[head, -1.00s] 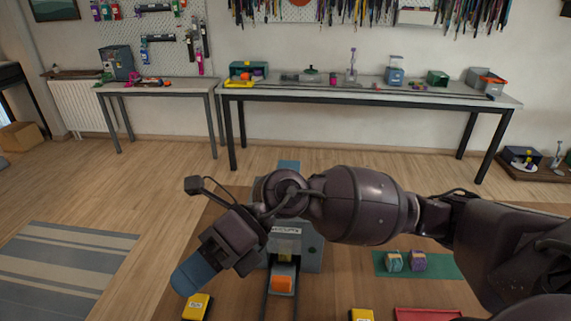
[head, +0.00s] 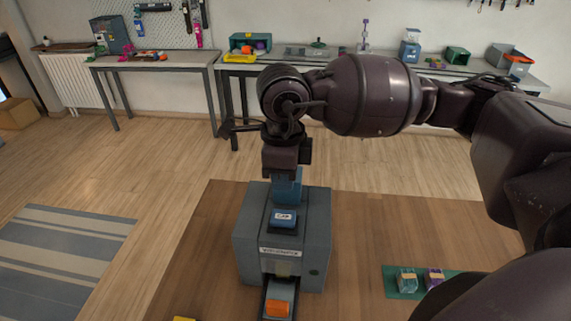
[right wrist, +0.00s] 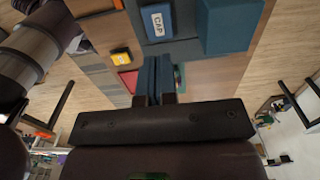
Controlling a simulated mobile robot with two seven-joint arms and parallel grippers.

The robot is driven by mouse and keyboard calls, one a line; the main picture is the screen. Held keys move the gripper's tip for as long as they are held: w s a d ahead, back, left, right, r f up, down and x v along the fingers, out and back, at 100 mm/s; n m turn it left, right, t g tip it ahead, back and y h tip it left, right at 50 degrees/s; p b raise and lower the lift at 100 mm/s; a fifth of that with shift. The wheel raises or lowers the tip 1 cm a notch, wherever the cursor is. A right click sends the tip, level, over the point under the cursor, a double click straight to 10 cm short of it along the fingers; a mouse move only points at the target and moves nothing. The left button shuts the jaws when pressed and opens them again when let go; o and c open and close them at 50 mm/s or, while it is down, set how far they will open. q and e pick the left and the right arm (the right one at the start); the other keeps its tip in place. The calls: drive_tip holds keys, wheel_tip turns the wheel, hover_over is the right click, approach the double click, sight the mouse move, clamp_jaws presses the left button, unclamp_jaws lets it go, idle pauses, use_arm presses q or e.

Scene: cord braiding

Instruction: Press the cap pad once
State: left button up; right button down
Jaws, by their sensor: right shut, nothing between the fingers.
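The cap pad (head: 283,217) is a small blue block with a white CAP label on top of a grey machine (head: 251,240). It also shows in the right wrist view (right wrist: 157,22), near the top edge. My right gripper (head: 286,192) points down over the machine, just behind the pad in the head view. Its blue fingers (right wrist: 154,72) are shut together and empty. In the right wrist view a strip of grey shows between fingertips and pad; whether they are above its height I cannot tell. My left gripper is not in view.
An orange block (head: 277,307) lies on the machine's front chute. A green mat (head: 392,283) with two small bundles lies to the right.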

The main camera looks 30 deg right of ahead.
sight(283, 217)
drive_tip(key=shift+s+f, duration=0.1)
drive_tip(key=shift+a+f+b, duration=0.1)
drive_tip(key=shift+f+b, duration=0.25)
drive_tip(key=shift+f, duration=0.15)
drive_tip(key=shift+f+b, duration=1)
drive_tip(key=shift+f, duration=1.25)
drive_tip(key=shift+r, duration=0.1)
drive_tip(key=shift+f+b, duration=0.65)
drive_tip(key=shift+f, duration=0.15)
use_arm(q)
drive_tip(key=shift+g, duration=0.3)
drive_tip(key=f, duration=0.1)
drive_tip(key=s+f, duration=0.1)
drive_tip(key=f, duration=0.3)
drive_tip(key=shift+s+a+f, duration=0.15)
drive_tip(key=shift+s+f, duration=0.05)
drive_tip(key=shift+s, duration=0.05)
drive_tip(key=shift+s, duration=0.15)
use_arm(e)
drive_tip(key=shift+r, duration=0.1)
